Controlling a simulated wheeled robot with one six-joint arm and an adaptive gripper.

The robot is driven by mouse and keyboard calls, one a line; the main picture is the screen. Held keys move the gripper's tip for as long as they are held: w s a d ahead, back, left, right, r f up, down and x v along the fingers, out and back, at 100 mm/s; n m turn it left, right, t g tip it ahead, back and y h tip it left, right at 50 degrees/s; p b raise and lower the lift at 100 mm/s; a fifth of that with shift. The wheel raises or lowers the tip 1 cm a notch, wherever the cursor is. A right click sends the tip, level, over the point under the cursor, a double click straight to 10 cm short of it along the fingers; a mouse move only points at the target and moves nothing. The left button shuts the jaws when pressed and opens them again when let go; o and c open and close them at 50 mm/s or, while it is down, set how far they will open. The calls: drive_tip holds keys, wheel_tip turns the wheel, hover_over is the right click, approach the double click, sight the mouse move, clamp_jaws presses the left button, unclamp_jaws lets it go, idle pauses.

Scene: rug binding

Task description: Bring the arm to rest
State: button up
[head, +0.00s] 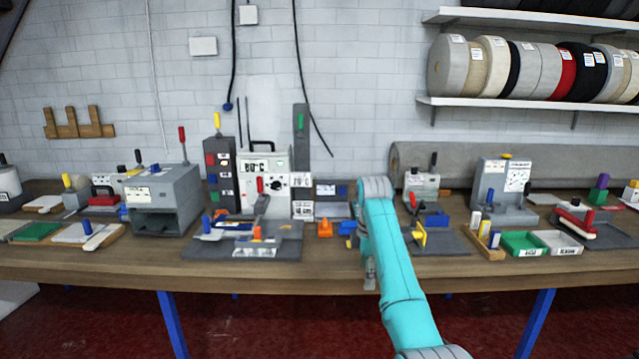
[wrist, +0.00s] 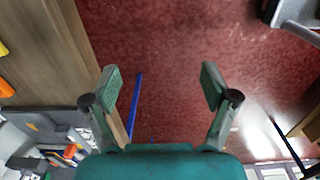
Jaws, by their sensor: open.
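My arm (head: 398,265) is teal and rises from the bottom of the head view to a bend in front of the bench. My gripper (wrist: 162,86) is open in the wrist view, its two green-grey fingers apart with nothing between them. In the head view its end (head: 370,275) hangs near the bench's front edge and is partly hidden by the arm. In the wrist view, red floor shows beneath and between the fingers.
The wooden bench (head: 330,272) crosses the view, crowded with machines, trays and blocks. A grey oven-like box (head: 162,200) stands left, and green (head: 522,243) and white trays lie right. Blue legs (head: 535,322) stand below. The red floor (head: 260,325) in front is clear.

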drive_tip(key=s+d+f+m+t, duration=0.1)
drive_tip(key=s+f+m+t, duration=0.15)
drive_tip(key=f, duration=1.15)
drive_tip(key=s+d+f+m+t, duration=0.15)
drive_tip(key=s+f, duration=0.25)
drive_tip(key=f, duration=1)
drive_tip(key=s+d+f+m+t, duration=0.1)
drive_tip(key=s+f+m+t, duration=0.1)
drive_tip(key=s+f, duration=0.65)
drive_tip(key=s+d+f+m+t, duration=0.1)
drive_tip(key=s+f+m, duration=0.35)
drive_tip(key=s, duration=0.75)
drive_tip(key=s+d+r+m+t, duration=0.1)
drive_tip(key=s+r+t, duration=0.1)
drive_tip(key=s, duration=1)
drive_tip(key=s+r+m+t, duration=0.2)
drive_tip(key=s, duration=1)
drive_tip(key=s+r+m+t, duration=0.1)
drive_tip(key=s+r+m, duration=0.1)
drive_tip(key=s+r, duration=0.6)
drive_tip(key=s+r+m+t, duration=0.2)
drive_tip(key=s+r, duration=0.6)
drive_tip(key=r, duration=0.7)
drive_tip(key=shift+s+d+t, duration=0.25)
drive_tip(key=shift+d+t, duration=0.05)
drive_tip(key=shift+d, duration=0.05)
